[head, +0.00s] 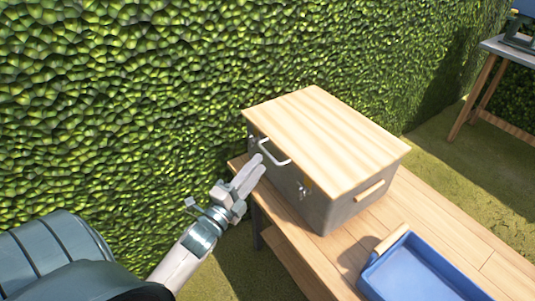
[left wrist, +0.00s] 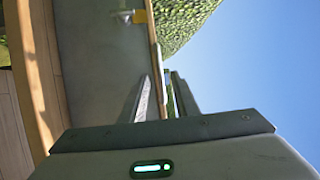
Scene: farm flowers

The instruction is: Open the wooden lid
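The light wooden lid (head: 325,135) lies flat and closed on a grey box (head: 345,208) in the head view. The left wrist view shows the gripper (left wrist: 160,92) open with a narrow gap, near the lid's thin edge (left wrist: 153,40); the latch (left wrist: 128,17) shows above. My right gripper is out of view.
The box stands on a wooden table (head: 420,215). A blue tray (head: 425,272) lies on the table at front right. A leafy hedge (head: 130,90) rises close behind and left. Another table (head: 505,48) stands at far right. The space above the lid is clear.

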